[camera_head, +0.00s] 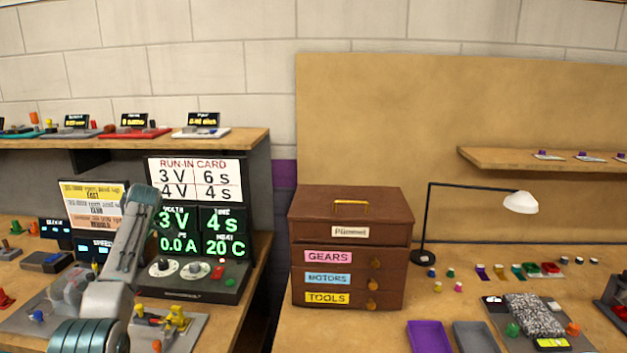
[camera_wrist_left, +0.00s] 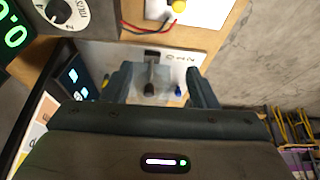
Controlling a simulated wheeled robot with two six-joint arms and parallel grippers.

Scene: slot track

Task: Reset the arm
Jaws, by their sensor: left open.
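My left arm (camera_head: 125,245) comes in at the lower left of the head view, in front of the run-in bench. My left gripper (camera_wrist_left: 160,88) shows in the left wrist view with its two fingers spread apart and open. Between and beyond the fingers is a pale plate (camera_wrist_left: 115,56) with a grey block (camera_wrist_left: 151,88) and a dark lever-like part. A small blue knob (camera_wrist_left: 178,91) stands beside the right finger. I see nothing gripped. I cannot tell from these views whether the fingers touch the block. My right gripper is in neither view.
A black display console (camera_head: 200,285) with knobs stands right of my left arm. A plate with yellow parts (camera_head: 175,320) lies near the front. A wooden drawer cabinet (camera_head: 350,250), a lamp (camera_head: 521,202), and purple and grey trays (camera_head: 430,335) are on the right table. A gap separates the tables.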

